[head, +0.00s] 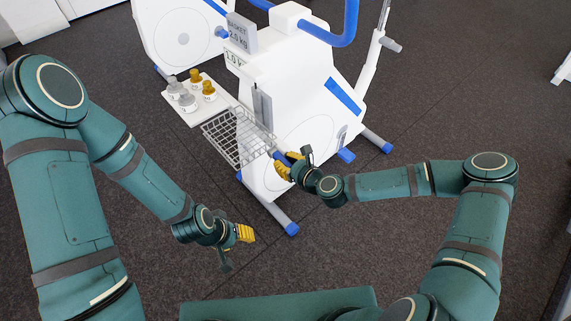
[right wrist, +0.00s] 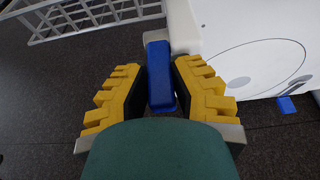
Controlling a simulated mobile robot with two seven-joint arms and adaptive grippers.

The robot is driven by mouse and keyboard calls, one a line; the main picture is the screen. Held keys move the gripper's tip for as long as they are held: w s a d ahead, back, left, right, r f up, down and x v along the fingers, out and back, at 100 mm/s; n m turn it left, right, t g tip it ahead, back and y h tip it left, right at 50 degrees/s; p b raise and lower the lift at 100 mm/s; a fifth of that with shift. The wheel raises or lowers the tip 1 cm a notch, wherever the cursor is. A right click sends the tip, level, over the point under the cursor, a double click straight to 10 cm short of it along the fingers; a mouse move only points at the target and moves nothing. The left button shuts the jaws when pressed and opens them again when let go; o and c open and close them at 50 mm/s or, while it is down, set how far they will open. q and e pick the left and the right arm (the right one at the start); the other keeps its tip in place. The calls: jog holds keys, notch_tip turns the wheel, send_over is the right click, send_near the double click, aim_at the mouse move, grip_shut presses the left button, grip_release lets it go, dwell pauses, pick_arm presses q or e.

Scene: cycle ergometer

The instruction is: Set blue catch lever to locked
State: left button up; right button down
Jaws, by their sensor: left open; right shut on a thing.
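The blue catch lever (right wrist: 160,75) stands between the yellow fingers of my right gripper (right wrist: 161,98) in the right wrist view. My right gripper is shut on it, with one finger on each side. In the head view the right gripper (head: 286,164) is at the front of the white ergometer (head: 285,90), just right of the wire basket, and mostly covers the lever. My left gripper (head: 246,233) is open and empty, above the floor at the lower left, apart from the ergometer. I cannot tell the lever's locked position from these views.
A wire basket (head: 222,123) hangs beside the lever; its edge also shows in the right wrist view (right wrist: 90,18). A white tray (head: 221,108) holds several weights. A sign reading basket 2.5 kg (head: 239,35) stands above. Dark floor is free around my left gripper.

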jog(key=shift+f+t+y+b, duration=0.35)
jog(key=shift+f+b, duration=0.3)
jog(key=shift+b, duration=0.45)
jog(key=shift+t+y, duration=0.25)
jog(key=shift+t, duration=0.3)
jog(key=shift+f+t+y, duration=0.15)
jog(key=shift+t+y, duration=0.25)
jog(key=shift+t, duration=0.1)
jog(key=shift+a, duration=0.1)
jog(key=c, duration=0.8)
grip_release()
jog(key=v, duration=1.2)
jog(key=shift+f, duration=0.15)
